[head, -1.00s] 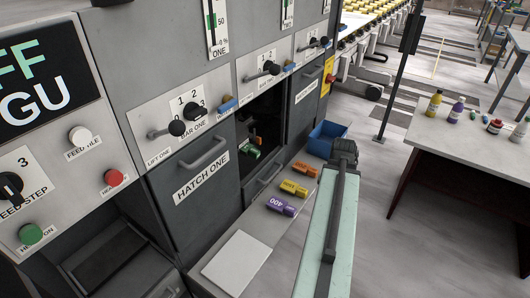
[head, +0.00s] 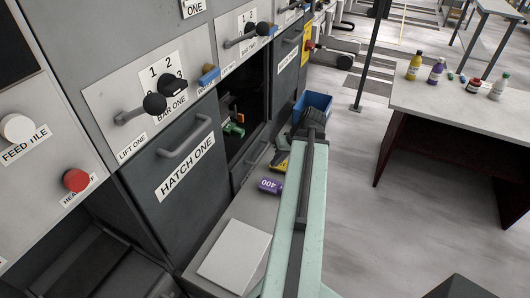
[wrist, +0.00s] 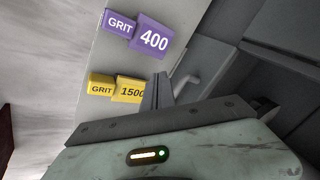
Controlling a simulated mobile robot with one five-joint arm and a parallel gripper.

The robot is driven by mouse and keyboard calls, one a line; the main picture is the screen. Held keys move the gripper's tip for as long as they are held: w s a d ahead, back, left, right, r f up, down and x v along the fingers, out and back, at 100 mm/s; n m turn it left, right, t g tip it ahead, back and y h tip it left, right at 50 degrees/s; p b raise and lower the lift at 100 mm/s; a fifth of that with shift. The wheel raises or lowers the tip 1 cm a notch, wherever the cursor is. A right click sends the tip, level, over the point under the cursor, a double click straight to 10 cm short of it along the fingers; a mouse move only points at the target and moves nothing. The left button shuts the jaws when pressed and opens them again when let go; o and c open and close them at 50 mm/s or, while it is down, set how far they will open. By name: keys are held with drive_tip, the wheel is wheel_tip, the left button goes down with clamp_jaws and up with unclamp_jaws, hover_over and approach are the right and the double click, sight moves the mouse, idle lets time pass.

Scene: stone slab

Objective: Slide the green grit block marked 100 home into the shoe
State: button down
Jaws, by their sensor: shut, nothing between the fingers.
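The green block (head: 234,128) shows small in the open, dark bay beyond the HATCH ONE door (head: 187,160) in the head view. Its 100 mark is too small to read, and how it sits in the shoe cannot be told, as the bay's inside is dark. My gripper (wrist: 158,92) shows in the wrist view with its fingers together and nothing between them. It is near the yellow GRIT 1500 block (wrist: 130,90), outside the bay. The green block is not in the wrist view.
A purple 400 block (head: 269,186) and the partly hidden yellow block (head: 281,164) lie on the ledge beside my arm. A white plate (head: 234,250) lies nearer. A blue bin (head: 316,102) stands behind. Lever knobs (head: 154,104) stick out above the hatch.

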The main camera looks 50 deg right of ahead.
sight(243, 135)
drive_tip(key=w+f+t+b, duration=0.1)
drive_tip(key=w+t+b, duration=0.1)
drive_tip(key=w+f+t+y+b, duration=0.1)
drive_tip(key=w+b, duration=0.1)
drive_tip(key=w+f+t+b, duration=0.1)
drive_tip(key=w+t+b, duration=0.1)
drive_tip(key=w+b, duration=0.1)
drive_tip(key=shift+d+f+t, duration=0.15)
drive_tip(key=shift+f+t, duration=0.05)
drive_tip(key=shift+t, duration=0.1)
drive_tip(key=w+d+r+t+b, duration=0.1)
drive_tip(key=t+b, duration=0.1)
drive_tip(key=b, duration=0.1)
drive_tip(key=w+t+y+b, duration=0.1)
drive_tip(key=t+b, duration=0.1)
drive_tip(key=b, duration=0.1)
drive_tip(key=shift+d+r, duration=0.4)
drive_tip(key=shift+w+r+m+t+b, duration=0.15)
drive_tip(key=shift+w+r+t+b, duration=0.35)
drive_tip(key=shift+w, duration=0.5)
drive_tip(key=shift+w+r+m+t+b, duration=0.1)
drive_tip(key=shift+w+r+t+b, duration=0.15)
drive_tip(key=shift+w+r+t, duration=0.5)
drive_tip(key=shift+w+r+m+t+b, duration=0.15)
drive_tip(key=shift+w+r+b, duration=0.3)
drive_tip(key=shift+w, duration=0.75)
drive_tip(key=shift+x, duration=1.8)
drive_tip(key=v, duration=1)
drive_tip(key=shift+s, duration=0.4)
